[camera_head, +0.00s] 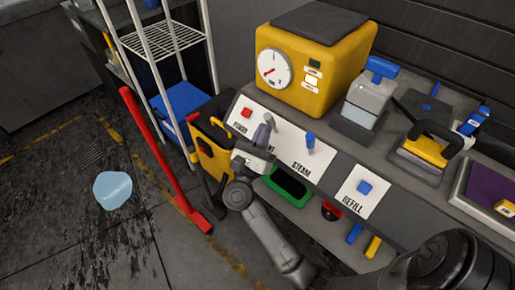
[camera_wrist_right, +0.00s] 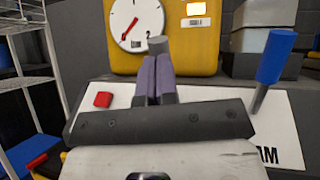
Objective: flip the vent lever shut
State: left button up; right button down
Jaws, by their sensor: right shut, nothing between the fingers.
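The vent lever (camera_head: 269,119) has a grey knob and stands on the white control panel, between the red power button and the blue steam lever. Its label is mostly covered by my gripper, with only the last letters showing. My right gripper (camera_head: 261,135) is shut and empty, right at the lever. In the right wrist view the closed purplish fingers (camera_wrist_right: 157,80) point at the panel, and the lever's grey knob (camera_wrist_right: 157,44) shows just above their tips. The fingers hide the lever's lower part, so I cannot tell whether they touch it. My left gripper is out of view.
The blue steam lever (camera_head: 309,141) stands close to the right, the red power button (camera_head: 246,113) to the left. A yellow machine with a dial (camera_head: 308,65) rises behind. A blue refill button (camera_head: 364,187) is farther right. A red-handled tool (camera_head: 158,150) leans at the left.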

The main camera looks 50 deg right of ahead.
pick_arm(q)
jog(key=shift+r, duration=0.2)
pick_arm(e)
jog(key=shift+d+r, duration=0.3)
jog(key=shift+r, duration=0.15)
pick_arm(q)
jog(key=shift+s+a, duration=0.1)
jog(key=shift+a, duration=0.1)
pick_arm(e)
jog(key=shift+s+r, duration=0.15)
